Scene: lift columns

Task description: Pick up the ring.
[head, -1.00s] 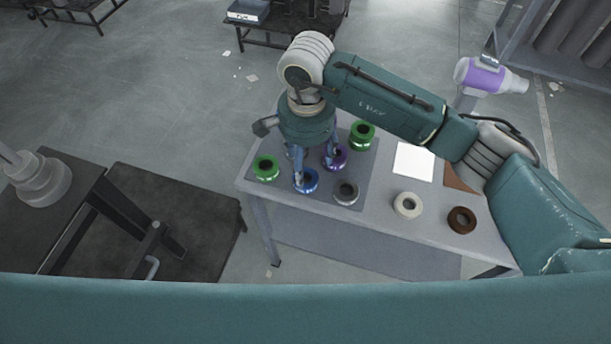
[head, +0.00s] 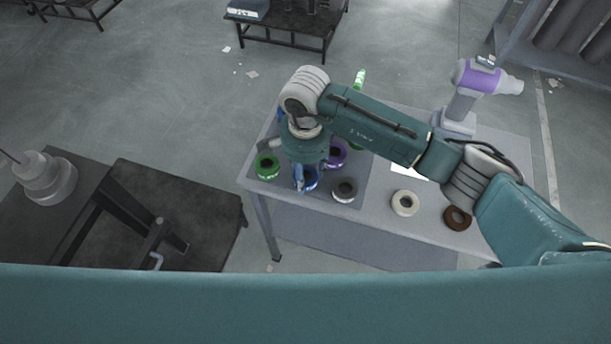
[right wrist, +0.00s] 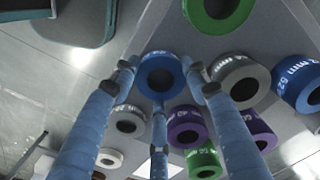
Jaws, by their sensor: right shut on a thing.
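My right gripper (head: 310,174) reaches down over the grey mat on the table. Its blue fingers are shut on a blue ring (head: 311,181), partly hidden by them in the head view. In the right wrist view the fingers (right wrist: 160,82) stand around that blue ring (right wrist: 160,96). I cannot tell whether it is clear of the mat. Close by are a green ring (head: 267,167), a purple ring (head: 337,154) and a dark grey ring (head: 345,190). Another green ring (head: 355,143) is mostly hidden behind my arm. My left gripper is not in view.
A beige ring (head: 405,204) and a brown ring (head: 457,218) lie further right on the table (head: 320,218). A purple and white device (head: 478,77) stands at the back right. A white sheet (head: 411,172) is partly covered by my arm. A dark table (head: 150,180) stands left.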

